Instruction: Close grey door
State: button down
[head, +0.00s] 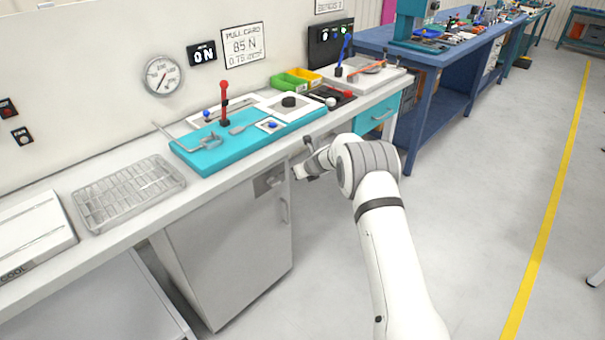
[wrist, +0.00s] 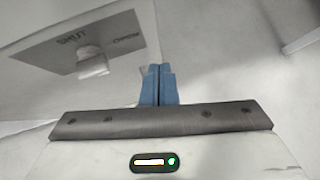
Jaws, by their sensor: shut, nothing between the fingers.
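I cannot tell whether the door is fully closed or slightly ajar. My gripper (head: 300,172) is near the door's upper right edge. In the wrist view its blue fingers (wrist: 158,72) are together and empty, by the panel's edge; contact is unclear.
The bench top above holds a wire rack (head: 128,193), a teal board (head: 222,148) with a red-knobbed lever, and green and yellow bins (head: 295,80). A teal drawer (head: 377,115) is further right. The floor (head: 480,220) to the right is open.

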jog(key=shift+s+a, duration=0.15)
jog(key=shift+a, duration=0.1)
